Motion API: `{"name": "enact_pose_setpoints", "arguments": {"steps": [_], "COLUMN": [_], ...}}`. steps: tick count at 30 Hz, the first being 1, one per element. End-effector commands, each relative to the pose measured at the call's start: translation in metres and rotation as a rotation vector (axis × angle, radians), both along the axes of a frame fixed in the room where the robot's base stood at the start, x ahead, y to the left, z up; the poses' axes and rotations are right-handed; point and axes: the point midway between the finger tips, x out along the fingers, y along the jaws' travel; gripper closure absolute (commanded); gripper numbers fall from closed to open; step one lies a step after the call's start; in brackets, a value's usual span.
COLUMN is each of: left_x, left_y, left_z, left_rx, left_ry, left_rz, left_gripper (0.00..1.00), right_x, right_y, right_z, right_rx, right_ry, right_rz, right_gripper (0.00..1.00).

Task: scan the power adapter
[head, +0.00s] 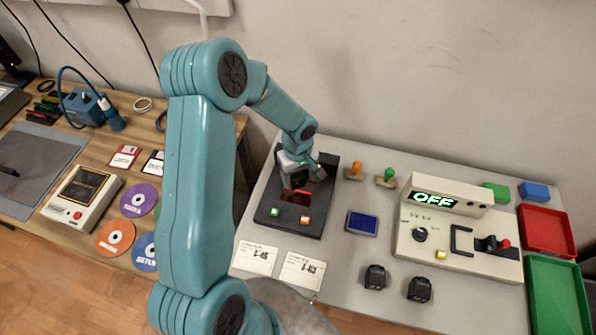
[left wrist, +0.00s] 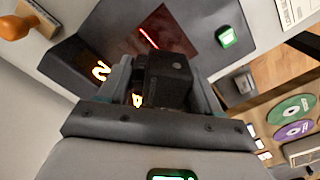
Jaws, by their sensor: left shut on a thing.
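My left gripper (head: 304,172) is shut on a black, blocky power adapter (left wrist: 168,80). It holds the adapter over the dark scanner (head: 265,212) on the grey table. The scanner's dark red window (left wrist: 185,32), with a bright red line across it, shows beside the adapter in the left wrist view. I cannot tell whether the adapter touches the window. Lit orange digits (left wrist: 101,71) are partly hidden by the adapter and gripper. My right gripper is not in view.
Two similar black blocks (head: 375,277) (head: 420,289) stand at the table's front. Stamps (head: 386,178), a blue ink pad (head: 362,222), and a switch box reading OFF (head: 440,262) stand to the right. Two label cards (head: 301,270) lie in front of the scanner.

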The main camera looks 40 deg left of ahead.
Motion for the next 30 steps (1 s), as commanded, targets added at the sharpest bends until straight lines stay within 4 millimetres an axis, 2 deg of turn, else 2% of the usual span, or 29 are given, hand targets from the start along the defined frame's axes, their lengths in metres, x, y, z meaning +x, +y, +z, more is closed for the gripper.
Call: {"name": "enact_pose_setpoints", "arguments": {"steps": [8, 24, 30], "left_x": [0.002, 0.002, 0.002], "left_y": [0.0, 0.0, 0.0], "left_z": [0.003, 0.059, 0.061], "left_rx": [0.001, 0.0, 0.0], "left_ry": [-0.001, -0.002, 0.0], "left_rz": [-0.001, -0.001, -0.001], "left_gripper": [0.72, 0.72, 0.72], "right_x": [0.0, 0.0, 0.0], "right_y": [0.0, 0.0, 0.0], "right_z": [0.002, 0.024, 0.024], "right_rx": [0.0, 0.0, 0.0], "right_ry": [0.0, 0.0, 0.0], "right_rz": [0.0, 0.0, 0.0], "right_gripper": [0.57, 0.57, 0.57]}}
